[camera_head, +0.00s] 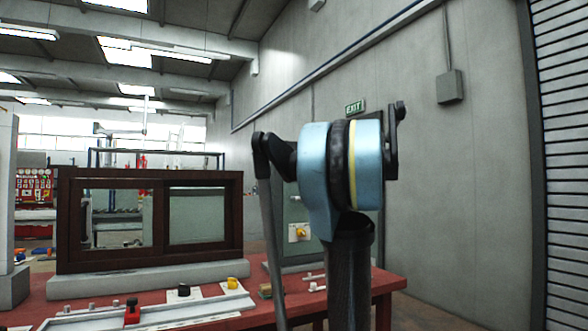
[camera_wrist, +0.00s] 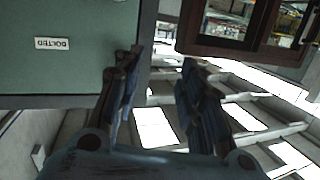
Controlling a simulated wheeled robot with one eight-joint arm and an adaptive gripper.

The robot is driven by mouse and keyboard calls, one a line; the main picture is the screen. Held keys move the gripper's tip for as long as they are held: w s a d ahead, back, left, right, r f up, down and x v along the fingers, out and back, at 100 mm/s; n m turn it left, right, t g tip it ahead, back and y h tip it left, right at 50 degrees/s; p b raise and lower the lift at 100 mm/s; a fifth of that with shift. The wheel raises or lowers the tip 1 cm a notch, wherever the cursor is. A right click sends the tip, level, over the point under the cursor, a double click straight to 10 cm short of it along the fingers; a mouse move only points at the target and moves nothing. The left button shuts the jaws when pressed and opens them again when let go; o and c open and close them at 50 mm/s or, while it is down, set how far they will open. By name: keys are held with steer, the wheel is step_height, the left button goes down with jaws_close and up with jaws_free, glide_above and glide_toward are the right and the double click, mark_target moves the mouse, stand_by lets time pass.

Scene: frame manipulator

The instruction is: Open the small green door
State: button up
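The small green door (camera_head: 295,212) stands at the back of the red table, mostly hidden behind my arm in the head view. An orange-yellow knob or latch on a pale plate (camera_head: 298,232) shows on it. In the wrist view, which is upside down, a green panel (camera_wrist: 60,75) fills the upper left, with a white label reading "BOLTED" (camera_wrist: 51,43). My gripper (camera_wrist: 160,65) is open and empty, its fingers apart. Its left finger overlaps the panel's edge in the picture; I cannot tell whether they touch. The knob is not visible in the wrist view.
A dark brown framed sliding window (camera_head: 150,178) stands left of the green door on a grey base; its frame also shows in the wrist view (camera_wrist: 190,35).

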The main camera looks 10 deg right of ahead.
steer(key=w+d+r+t, duration=0.2)
steer(key=w+d+r, duration=0.2)
steer(key=d+r, duration=0.15)
steer(key=x, duration=1.7)
steer(key=shift+a+r, duration=0.2)
steer(key=shift+r, duration=0.1)
jaws_close()
